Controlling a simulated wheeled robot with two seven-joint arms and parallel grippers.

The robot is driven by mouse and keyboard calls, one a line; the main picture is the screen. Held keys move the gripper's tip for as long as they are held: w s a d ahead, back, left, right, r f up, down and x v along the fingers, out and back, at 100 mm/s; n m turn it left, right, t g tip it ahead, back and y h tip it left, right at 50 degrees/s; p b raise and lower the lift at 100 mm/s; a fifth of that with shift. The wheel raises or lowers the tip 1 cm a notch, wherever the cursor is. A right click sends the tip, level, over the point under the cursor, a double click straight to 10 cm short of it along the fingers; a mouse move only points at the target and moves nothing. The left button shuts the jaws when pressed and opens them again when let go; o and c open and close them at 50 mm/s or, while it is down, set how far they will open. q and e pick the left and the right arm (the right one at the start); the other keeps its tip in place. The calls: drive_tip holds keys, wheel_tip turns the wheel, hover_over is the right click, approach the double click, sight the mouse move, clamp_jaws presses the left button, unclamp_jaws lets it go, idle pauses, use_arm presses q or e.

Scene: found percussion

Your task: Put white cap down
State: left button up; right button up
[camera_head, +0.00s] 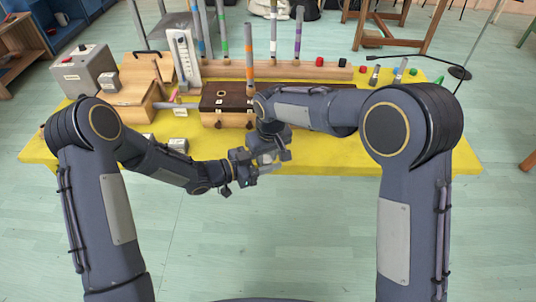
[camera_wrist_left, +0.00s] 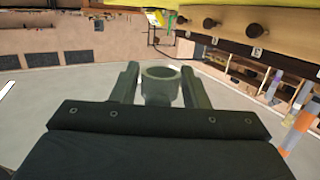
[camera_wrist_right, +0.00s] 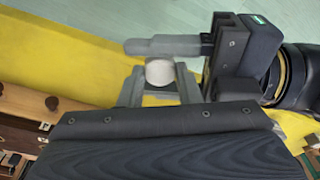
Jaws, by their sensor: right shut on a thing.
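The white cap (camera_wrist_right: 160,72) shows as a pale round end between the fingers of my right gripper (camera_wrist_right: 160,88), which is shut on it. In the head view both grippers meet in front of the table's near edge, and the cap is largely hidden there.
The yellow table (camera_head: 330,160) holds a brown wooden case (camera_head: 226,104), a grey box (camera_head: 85,72) and a wooden rail (camera_head: 325,71) with upright banded sticks behind the grippers. Small coloured caps lie at the back right. The floor (camera_head: 270,235) in front is clear.

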use_arm(q)
drive_tip(key=shift+o, duration=1.4)
drive_tip(key=shift+s+a, duration=0.1)
drive_tip(key=v, duration=1.2)
drive_tip(key=a+r+n+t+y, duration=0.4)
drive_tip(key=a+r+n+y, duration=0.4)
drive_tip(key=a+r+y, duration=0.5)
drive_tip(key=s+d+n+g+h, duration=0.1)
drive_tip(key=s+d+n+g, duration=0.1)
drive_tip(key=s, duration=1)
drive_tip(key=s+d+f+n+g+h, duration=0.1)
drive_tip(key=s+d+n+g, duration=0.2)
drive_tip(key=s, duration=0.8)
drive_tip(key=shift+s+f+n+g, duration=0.35)
drive_tip(key=shift+s+n+g, duration=0.05)
drive_tip(key=shift+n, duration=0.2)
